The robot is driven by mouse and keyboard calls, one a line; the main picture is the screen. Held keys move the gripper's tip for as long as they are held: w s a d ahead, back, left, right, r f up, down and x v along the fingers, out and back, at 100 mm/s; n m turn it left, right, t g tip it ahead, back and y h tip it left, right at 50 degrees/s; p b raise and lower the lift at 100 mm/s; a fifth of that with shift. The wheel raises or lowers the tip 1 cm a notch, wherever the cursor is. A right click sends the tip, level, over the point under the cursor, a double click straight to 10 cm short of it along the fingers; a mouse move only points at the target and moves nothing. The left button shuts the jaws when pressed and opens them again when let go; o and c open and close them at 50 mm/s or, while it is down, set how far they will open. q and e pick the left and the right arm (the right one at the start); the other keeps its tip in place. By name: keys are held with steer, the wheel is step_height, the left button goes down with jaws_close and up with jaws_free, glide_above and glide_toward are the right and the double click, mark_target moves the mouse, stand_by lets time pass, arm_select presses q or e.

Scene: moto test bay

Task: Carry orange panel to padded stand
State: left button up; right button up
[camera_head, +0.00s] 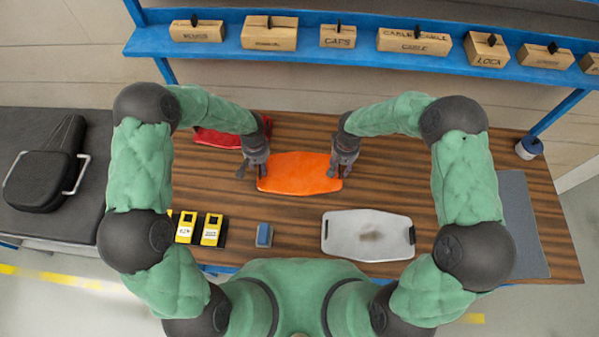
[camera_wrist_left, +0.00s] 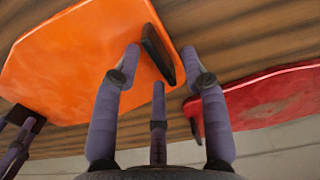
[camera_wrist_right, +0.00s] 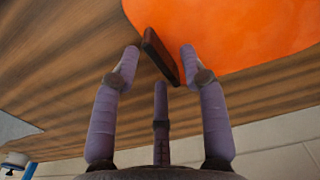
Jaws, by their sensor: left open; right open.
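The orange panel (camera_head: 300,173) lies flat on the wooden table, with a dark handle at each short end. My left gripper (camera_head: 254,181) is open at the panel's left end; in the left wrist view the dark handle (camera_wrist_left: 157,53) stands between its fingertips (camera_wrist_left: 161,62). My right gripper (camera_head: 340,174) is open at the right end; in the right wrist view the other handle (camera_wrist_right: 160,56) stands between its fingertips (camera_wrist_right: 159,60). Neither is closed on a handle. A dark, padded-looking surface (camera_head: 82,208) at the far left appears to be the padded stand.
A red panel (camera_head: 218,138) lies behind my left gripper. A light grey panel (camera_head: 366,236), yellow devices (camera_head: 212,230) and a blue block (camera_head: 264,235) lie nearer me. A blue shelf (camera_head: 345,57) with boxes spans the back.

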arm_select(q)
steer(key=shift+f, duration=0.85)
arm_select(e)
steer(key=shift+f, duration=0.85)
arm_select(q)
jaws_close()
arm_select(e)
jaws_close()
